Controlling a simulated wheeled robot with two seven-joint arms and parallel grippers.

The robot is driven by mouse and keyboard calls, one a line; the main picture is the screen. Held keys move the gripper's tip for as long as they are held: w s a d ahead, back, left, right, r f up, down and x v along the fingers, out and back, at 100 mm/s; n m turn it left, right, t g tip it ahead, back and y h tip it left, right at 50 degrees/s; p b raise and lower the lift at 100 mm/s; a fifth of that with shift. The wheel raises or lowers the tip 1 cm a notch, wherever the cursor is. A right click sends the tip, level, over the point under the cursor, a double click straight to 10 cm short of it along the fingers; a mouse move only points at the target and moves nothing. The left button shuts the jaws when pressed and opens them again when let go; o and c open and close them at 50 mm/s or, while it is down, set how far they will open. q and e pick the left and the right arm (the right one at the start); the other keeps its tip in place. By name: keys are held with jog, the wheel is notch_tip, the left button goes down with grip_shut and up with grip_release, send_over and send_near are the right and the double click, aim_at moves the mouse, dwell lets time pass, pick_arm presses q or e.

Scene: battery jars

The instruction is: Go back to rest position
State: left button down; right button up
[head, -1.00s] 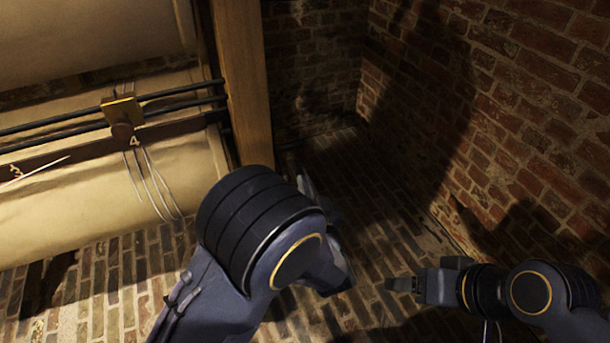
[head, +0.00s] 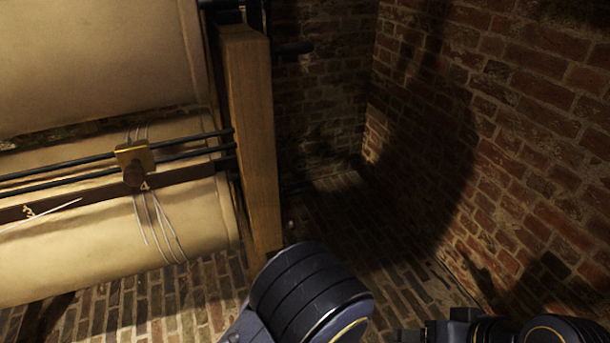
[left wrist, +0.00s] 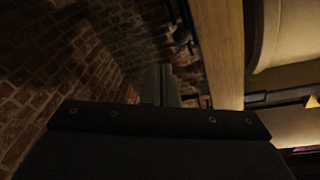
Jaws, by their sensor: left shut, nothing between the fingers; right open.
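My right gripper (head: 404,336) is at the bottom edge of the head view, right of centre, and mostly cut off by the frame. It points left, is open and touches nothing visible. My left arm comes in at the bottom middle of the head view, and its gripper is hidden there. In the left wrist view my left gripper (left wrist: 161,85) is shut and empty, with the wooden post to its right.
A wooden post (head: 247,130) stands left of centre beside cream cylinders (head: 105,222) with a numbered strip, dark rods and a brass block (head: 135,158). A brick wall (head: 530,130) is at right. Shadowed brick floor (head: 345,225) between them is clear.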

pick_arm(q)
jog(key=w+a+r+n+g+h, duration=0.4)
jog(key=w+a+r+g+h, duration=0.1)
jog(key=a, duration=0.1)
jog(key=s+a+r+g+h, duration=0.3)
jog(key=s+a+r, duration=0.15)
jog(key=a, duration=0.25)
jog(key=s+a+f+n+g+y, duration=0.1)
jog(key=s+a+g, duration=0.1)
jog(key=s+a, duration=0.65)
jog(key=s+a+g, duration=0.3)
jog(key=s+a, duration=0.2)
jog(key=s, duration=0.7)
notch_tip(320, 180, up, 32)
jog(key=s+p, duration=0.1)
jog(key=p, duration=3.1)
jog(key=shift+d+f, duration=0.15)
pick_arm(e)
notch_tip(320, 180, up, 32)
jog(key=shift+r, duration=0.1)
jog(key=shift+c, duration=0.2)
